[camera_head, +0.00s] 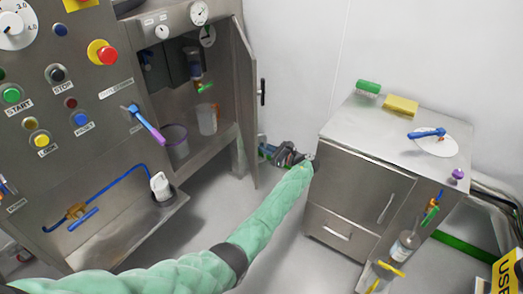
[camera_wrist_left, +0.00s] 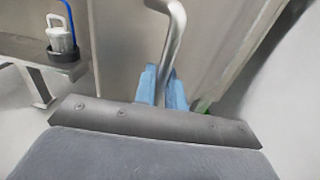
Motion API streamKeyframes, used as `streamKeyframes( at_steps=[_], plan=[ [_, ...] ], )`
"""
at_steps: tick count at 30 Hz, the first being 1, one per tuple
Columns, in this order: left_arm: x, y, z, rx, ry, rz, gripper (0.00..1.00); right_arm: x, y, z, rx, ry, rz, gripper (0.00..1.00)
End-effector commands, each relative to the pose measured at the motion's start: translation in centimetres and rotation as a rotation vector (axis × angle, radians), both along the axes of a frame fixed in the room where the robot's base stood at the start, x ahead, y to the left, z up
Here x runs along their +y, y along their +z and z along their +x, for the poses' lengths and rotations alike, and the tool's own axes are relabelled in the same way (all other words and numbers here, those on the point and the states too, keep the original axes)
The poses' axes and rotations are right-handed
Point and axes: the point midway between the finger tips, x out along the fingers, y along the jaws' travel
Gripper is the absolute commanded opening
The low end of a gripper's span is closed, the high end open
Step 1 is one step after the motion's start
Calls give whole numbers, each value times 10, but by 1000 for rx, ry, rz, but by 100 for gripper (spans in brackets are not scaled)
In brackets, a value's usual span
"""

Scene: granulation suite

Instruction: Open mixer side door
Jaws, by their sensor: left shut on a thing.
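The mixer cabinet (camera_head: 185,100) stands at left in the head view, its inside showing. A tall metal door (camera_head: 245,110) at its right edge stands swung outward, with a dark handle (camera_head: 262,92) on its outer side. My left gripper (camera_head: 272,152), on the green-sleeved arm, is low beside this door's lower end. In the left wrist view its blue-grey fingers (camera_wrist_left: 163,88) are shut on a curved metal bar handle (camera_wrist_left: 174,35) in front of a metal panel. The head view does not clearly show this grip. My right gripper is out of view.
A metal cabinet (camera_head: 365,200) stands right of my arm, close to my left wrist, with a green brush, yellow sponge and blue tool on top. A white bottle (camera_head: 160,186) sits on the mixer's low ledge. Floor is clear between them.

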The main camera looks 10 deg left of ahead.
Motion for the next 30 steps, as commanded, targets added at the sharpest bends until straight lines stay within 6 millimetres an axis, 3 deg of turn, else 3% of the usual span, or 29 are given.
streamKeyframes(
  at_steps=[8,9,11,12,22,30],
  plan=[
    [1,1,1,-1,-1,1,0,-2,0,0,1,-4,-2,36],
    [1,1,1,-1,-1,0,16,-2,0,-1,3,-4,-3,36],
    [1,1,1,-1,-1,0,27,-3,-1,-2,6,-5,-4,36],
    [1,1,1,-1,-1,0,29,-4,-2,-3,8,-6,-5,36],
    [-6,0,-1,-1,-1,0,29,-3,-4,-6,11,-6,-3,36],
    [-43,-1,-13,0,-2,-1,29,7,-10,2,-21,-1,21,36]
  ],
)
